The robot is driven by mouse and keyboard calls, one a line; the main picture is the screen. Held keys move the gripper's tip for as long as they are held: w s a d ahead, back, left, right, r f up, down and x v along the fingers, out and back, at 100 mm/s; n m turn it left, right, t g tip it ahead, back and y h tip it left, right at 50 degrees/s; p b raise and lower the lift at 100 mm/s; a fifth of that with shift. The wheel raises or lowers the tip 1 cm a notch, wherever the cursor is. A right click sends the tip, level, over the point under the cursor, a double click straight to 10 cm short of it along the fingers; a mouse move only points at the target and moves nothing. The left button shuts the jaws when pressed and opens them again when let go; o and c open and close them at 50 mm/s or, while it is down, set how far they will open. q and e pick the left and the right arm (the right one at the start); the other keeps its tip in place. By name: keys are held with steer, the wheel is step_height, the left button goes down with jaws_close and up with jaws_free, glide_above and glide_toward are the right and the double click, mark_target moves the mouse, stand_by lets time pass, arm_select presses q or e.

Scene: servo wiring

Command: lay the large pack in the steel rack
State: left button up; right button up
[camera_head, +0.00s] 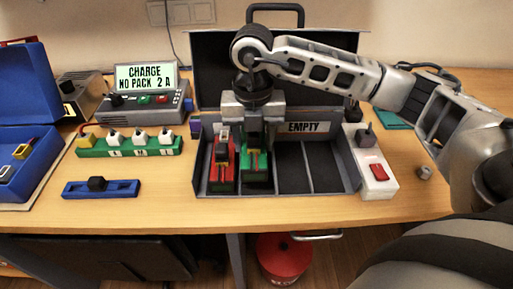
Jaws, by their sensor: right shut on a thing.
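A grey steel rack (345,190), with an open lid behind it and a label reading EMPTY, stands at the middle of the table. A red pack (222,172) sits in its leftmost compartment. A green pack (256,172) is in the compartment beside it, upright. My right gripper (257,146) reaches down over the rack and is shut on the green pack; its fingers hide part of the pack's top. I cannot tell whether the pack touches the rack floor. The compartments to the right are bare. My left gripper is not in view.
A charger (145,100) reads CHARGE, NO PACK, 2 A. A green strip with white knobs (125,144) and a blue slider block (100,188) lie left of the rack. A white switch box (372,170) stands close on the right. A blue case (25,75) is far left.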

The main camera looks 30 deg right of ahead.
mark_target(256, 152)
steer(key=shift+w+d+f, duration=0.1)
steer(key=shift+d+f, duration=0.1)
steer(key=shift+d, duration=0.05)
steer(key=f, duration=0.2)
steer(key=f+p, duration=0.1)
steer(key=shift+w+d, duration=0.1)
steer(key=shift+d, duration=0.15)
steer(key=shift+f, duration=0.35)
steer(key=shift+f, duration=0.1)
steer(key=o, duration=1.2)
steer(key=shift+f, duration=0.1)
steer(key=shift+c, duration=0.2)
steer(key=shift+o, duration=0.2)
